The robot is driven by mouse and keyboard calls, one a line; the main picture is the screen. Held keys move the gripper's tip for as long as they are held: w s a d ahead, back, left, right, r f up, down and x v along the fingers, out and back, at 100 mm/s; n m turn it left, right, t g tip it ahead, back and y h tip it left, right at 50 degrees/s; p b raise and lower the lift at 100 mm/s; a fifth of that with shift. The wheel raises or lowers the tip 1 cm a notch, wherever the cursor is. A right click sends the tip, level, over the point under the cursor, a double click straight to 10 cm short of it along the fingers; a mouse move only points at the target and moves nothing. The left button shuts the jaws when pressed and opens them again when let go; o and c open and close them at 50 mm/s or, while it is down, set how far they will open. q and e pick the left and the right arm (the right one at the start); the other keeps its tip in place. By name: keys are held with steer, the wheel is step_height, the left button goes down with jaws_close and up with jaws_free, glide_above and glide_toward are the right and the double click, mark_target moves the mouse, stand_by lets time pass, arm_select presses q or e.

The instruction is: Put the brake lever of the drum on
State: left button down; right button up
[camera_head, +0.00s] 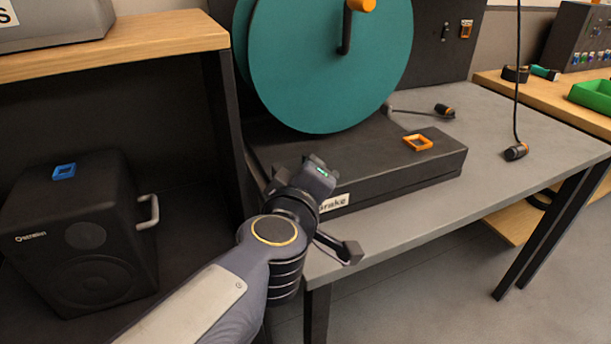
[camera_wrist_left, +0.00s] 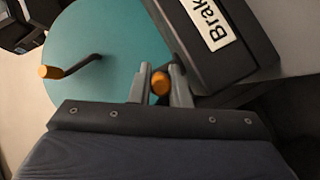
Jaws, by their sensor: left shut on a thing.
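The large teal drum (camera_head: 330,65) stands on a black base (camera_head: 400,165) on the grey table. A white label reading "Brake" (camera_head: 334,202) is on the base's front, and it also shows in the left wrist view (camera_wrist_left: 214,22). My left gripper (camera_head: 314,172) is in front of the base, beside the label; its fingertips are hard to see there. In the left wrist view my left gripper (camera_wrist_left: 160,85) is shut on an orange knob (camera_wrist_left: 160,82), seemingly the brake lever's end. The lever's shaft is hidden. My right gripper is in neither view.
The drum's crank with an orange knob (camera_wrist_left: 50,72) stands out from its face. A corded piece (camera_head: 516,152) rests on the right, and a speaker (camera_head: 80,235) stands left.

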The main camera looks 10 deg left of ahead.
arm_select(q)
steer(key=n+y, duration=0.1)
steer(key=y+p, duration=0.1)
steer(key=shift+w+d+r+n+y, duration=0.2)
steer(key=shift+d+n+y, duration=0.1)
steer(key=shift+d+n, duration=0.1)
steer(key=shift+w+d+f+n+g+y+p, duration=0.1)
steer(key=shift+d+n+g+y+p, duration=0.05)
steer(key=shift+n+y+p, duration=0.3)
steer(key=shift+w+d+n+g+y+p, duration=0.15)
steer(key=shift+n+y+p, duration=0.15)
steer(key=shift+n+y, duration=0.2)
steer(key=shift+s, duration=0.1)
steer(key=c, duration=1.6)
jaws_free()
steer(key=shift+f, duration=0.1)
steer(key=shift+c, duration=0.2)
